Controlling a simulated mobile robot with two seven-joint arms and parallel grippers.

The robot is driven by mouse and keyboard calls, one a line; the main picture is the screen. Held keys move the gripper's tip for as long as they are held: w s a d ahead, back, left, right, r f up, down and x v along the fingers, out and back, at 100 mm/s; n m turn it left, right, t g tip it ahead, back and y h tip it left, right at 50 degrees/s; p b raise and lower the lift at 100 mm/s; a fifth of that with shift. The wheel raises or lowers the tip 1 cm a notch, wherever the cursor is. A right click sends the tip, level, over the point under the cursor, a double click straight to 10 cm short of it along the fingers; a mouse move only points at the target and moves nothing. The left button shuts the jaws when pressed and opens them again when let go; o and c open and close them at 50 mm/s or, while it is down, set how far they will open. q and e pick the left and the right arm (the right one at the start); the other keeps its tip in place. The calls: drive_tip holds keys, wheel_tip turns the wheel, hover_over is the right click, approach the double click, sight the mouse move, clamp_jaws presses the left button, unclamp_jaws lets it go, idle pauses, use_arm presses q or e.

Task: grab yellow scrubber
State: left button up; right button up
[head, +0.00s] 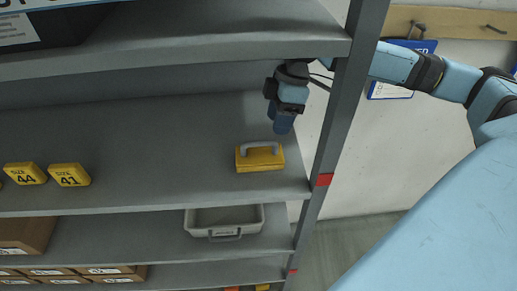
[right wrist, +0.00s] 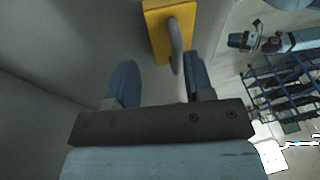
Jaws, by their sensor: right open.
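The yellow scrubber (head: 260,160) with a grey handle sits on the grey shelf (head: 150,135), near its right end, in the head view. My right gripper (head: 283,122) is above and just behind it, apart from it, with the arm reaching in from the right past the shelf post. The handle shows toward the right finger. My left gripper is not in view.
Yellow size blocks (head: 70,175) stand at the left of the same shelf. A grey bin (head: 222,219) sits on the shelf below. The grey upright post (head: 335,120) stands right of the scrubber. An upper shelf (head: 190,40) hangs over my right gripper. The shelf middle is clear.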

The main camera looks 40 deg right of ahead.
sight(260, 141)
drive_tip(key=a, duration=0.4)
drive_tip(key=x, duration=0.5)
clamp_jaws()
